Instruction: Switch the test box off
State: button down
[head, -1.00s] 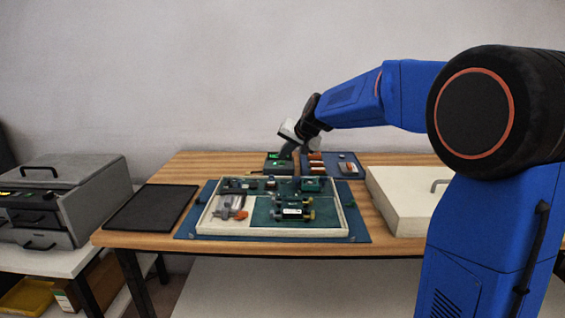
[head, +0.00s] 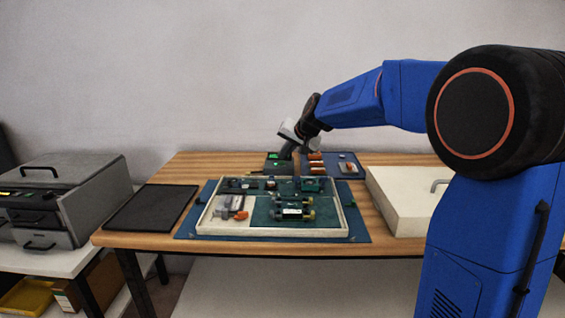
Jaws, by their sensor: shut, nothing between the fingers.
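The test box (head: 276,169) looks like a dark green-grey box with a small green light, at the back of the table. My gripper (head: 286,154) points down at the top of this box and hides part of it. The fingers are shut with nothing held. I cannot tell whether they touch the box. The switch itself is too small or hidden to make out.
A white-rimmed tray (head: 203,222) with connectors and small parts lies in front on a blue mat (head: 362,233). A black mat (head: 150,207) lies left, a cream case (head: 400,205) right.

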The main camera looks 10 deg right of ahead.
aim_at(284, 162)
jog(key=shift+f, duration=0.45)
dwell(0.6)
jog(key=shift+r, duration=0.45)
jog(key=shift+r, duration=3.05)
